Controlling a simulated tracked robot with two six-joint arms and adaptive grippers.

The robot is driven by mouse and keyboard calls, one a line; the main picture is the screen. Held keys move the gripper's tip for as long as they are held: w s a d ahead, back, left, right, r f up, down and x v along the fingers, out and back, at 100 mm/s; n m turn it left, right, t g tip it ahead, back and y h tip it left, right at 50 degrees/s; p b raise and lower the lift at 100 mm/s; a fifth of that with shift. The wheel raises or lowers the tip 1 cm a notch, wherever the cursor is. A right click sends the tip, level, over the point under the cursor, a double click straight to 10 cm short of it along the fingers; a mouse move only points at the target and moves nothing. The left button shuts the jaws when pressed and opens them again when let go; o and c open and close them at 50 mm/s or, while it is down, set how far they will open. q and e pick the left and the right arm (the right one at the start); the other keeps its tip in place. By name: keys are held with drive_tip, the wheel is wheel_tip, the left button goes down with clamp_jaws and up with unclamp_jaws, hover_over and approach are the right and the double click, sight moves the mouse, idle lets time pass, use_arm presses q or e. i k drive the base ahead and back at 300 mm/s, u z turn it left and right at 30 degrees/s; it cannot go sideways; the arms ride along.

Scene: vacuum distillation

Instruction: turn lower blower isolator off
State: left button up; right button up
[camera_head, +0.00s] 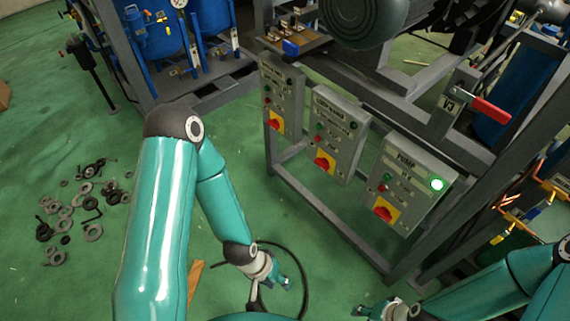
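Three grey control boxes hang on the metal frame, each with a red rotary isolator on a yellow plate. The middle box (335,133) has a label that I cannot read with certainty, and its isolator (324,162) sits at its lower left. The left box (281,95) has its isolator (275,122) low on its face. The right box (408,182) is marked PUMP and has its isolator (386,210). My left gripper (287,283) is low over the floor, apart from the boxes; its opening is unclear. My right gripper (362,311) is at the bottom edge, partly seen, apart from the boxes.
A green lamp (437,184) glows on the right box. A red-handled valve (490,108) marked V3 is above it. The frame's lower rail (335,222) runs below the boxes. Loose washers (75,205) lie on the green floor at left. A dark hose (300,270) curves near my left gripper.

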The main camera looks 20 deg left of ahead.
sight(322, 163)
drive_tip(key=u, duration=0.6)
drive_tip(key=k, duration=0.45)
drive_tip(key=u, duration=1.35)
drive_tip(key=i, duration=0.4)
drive_tip(key=u, duration=0.45)
drive_tip(key=i, duration=0.65)
drive_tip(key=z, duration=4.6)
drive_tip(key=k, duration=0.15)
drive_tip(key=u, duration=2.45)
